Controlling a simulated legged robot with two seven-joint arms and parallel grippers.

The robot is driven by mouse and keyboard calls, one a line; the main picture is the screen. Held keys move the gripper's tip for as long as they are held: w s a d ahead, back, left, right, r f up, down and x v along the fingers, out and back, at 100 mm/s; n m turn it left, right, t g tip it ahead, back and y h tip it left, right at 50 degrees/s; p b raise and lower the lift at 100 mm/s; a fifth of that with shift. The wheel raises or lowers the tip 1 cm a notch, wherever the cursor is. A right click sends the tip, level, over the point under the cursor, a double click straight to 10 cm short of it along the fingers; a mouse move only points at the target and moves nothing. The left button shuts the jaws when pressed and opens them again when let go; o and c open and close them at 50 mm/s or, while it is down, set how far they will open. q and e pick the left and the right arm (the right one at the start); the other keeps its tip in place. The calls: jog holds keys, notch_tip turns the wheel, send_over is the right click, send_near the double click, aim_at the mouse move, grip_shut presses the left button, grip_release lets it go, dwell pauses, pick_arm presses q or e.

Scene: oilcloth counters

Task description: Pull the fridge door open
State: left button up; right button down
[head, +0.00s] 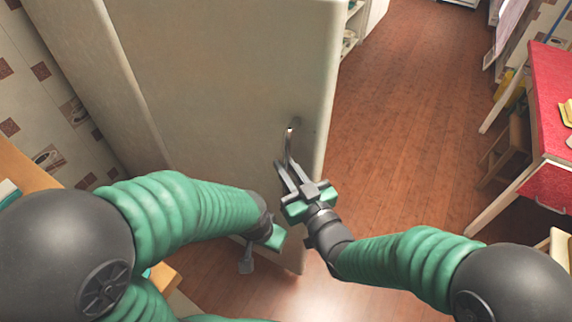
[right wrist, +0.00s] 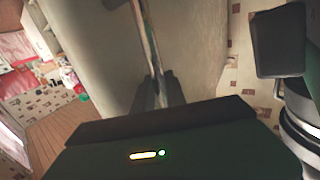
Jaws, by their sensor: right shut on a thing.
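The fridge door (head: 225,75) is a large cream panel in the middle of the head view. Its slim metal handle (head: 291,136) is near the door's right edge. My right gripper (head: 284,174) is shut on the lower part of the handle. In the right wrist view the handle (right wrist: 149,38) runs down between the fingers (right wrist: 159,92). My left gripper (head: 247,258) hangs low beside the door's bottom, left of the right gripper; its jaw state is unclear. I cannot tell whether the door stands ajar.
Wooden floor (head: 410,110) is clear right of the fridge. A table with a red cloth (head: 553,105) stands at the right, with a wooden stool (head: 508,155) by it. A wooden counter edge (head: 25,170) is at the left, near the tiled-pattern wall (head: 40,100).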

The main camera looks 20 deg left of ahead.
jog(key=shift+s+a+r, duration=0.2)
jog(key=shift+r, duration=0.1)
jog(key=c, duration=1.6)
grip_release()
jog(key=shift+o, duration=1.2)
jog(key=shift+f, duration=0.15)
